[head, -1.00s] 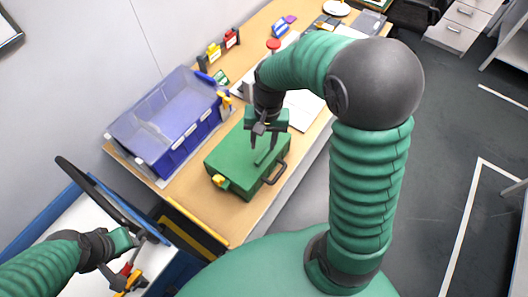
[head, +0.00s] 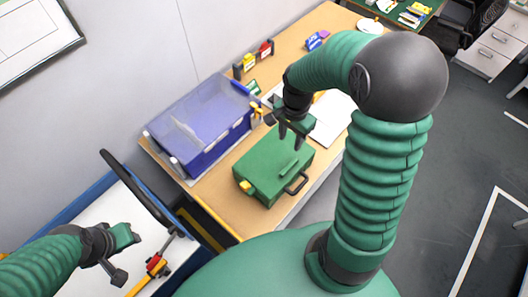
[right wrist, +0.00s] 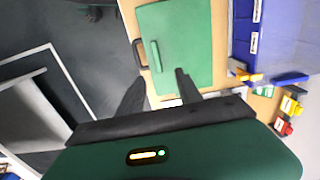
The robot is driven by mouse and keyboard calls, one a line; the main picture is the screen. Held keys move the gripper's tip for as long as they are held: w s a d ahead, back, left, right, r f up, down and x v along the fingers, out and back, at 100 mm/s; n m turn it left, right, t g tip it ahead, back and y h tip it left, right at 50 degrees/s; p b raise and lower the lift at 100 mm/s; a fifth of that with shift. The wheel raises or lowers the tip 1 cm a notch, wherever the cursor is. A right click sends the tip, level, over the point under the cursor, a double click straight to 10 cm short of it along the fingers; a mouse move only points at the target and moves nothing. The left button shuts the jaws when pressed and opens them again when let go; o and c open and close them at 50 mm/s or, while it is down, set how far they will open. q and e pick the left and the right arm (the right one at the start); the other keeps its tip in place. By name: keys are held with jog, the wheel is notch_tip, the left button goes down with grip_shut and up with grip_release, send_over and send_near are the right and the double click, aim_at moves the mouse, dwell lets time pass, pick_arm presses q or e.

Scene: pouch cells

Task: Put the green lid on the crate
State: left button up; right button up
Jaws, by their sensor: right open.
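The green crate (head: 262,197) stands on the wooden table, with a yellow latch and a black carrying handle on its sides. The green lid (head: 262,162) lies flat on top of it, looking level and seated; a raised green grip bar (head: 290,168) runs across it. The lid also shows in the right wrist view (right wrist: 186,45). My right gripper (head: 292,142) is open and empty, above the lid's far edge and apart from the grip bar. My left gripper (head: 127,256) is at the lower left, over the white surface; its jaw state is unclear.
A blue bin (head: 205,155) with a clear lid stands left of the crate. White papers (head: 335,112) lie behind it. Red and yellow items (head: 253,60) stand along the wall. A red-and-yellow tool (head: 153,268) is beside my left gripper on a blue-edged cart.

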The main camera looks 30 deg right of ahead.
notch_tip(320, 180, down, 5)
send_over(290, 165)
notch_tip(290, 165, down, 7)
jog(key=shift+w+r+p, duration=0.1)
jog(key=shift+p, duration=0.2)
jog(key=f, duration=0.1)
jog(key=f+p, duration=0.1)
jog(key=f, duration=0.2)
jog(key=shift+a+f, duration=0.4)
pick_arm(q)
jog(key=shift+v, duration=1.25)
pick_arm(e)
jog(key=shift+d, duration=0.15)
jog(key=shift+c, duration=0.3)
jog(key=shift+d+f, duration=0.1)
jog(key=shift+d, duration=0.15)
jog(key=c, duration=0.7)
grip_shut()
pick_arm(q)
jog(key=shift+d, duration=0.2)
pick_arm(e)
jog(key=shift+a, duration=0.2)
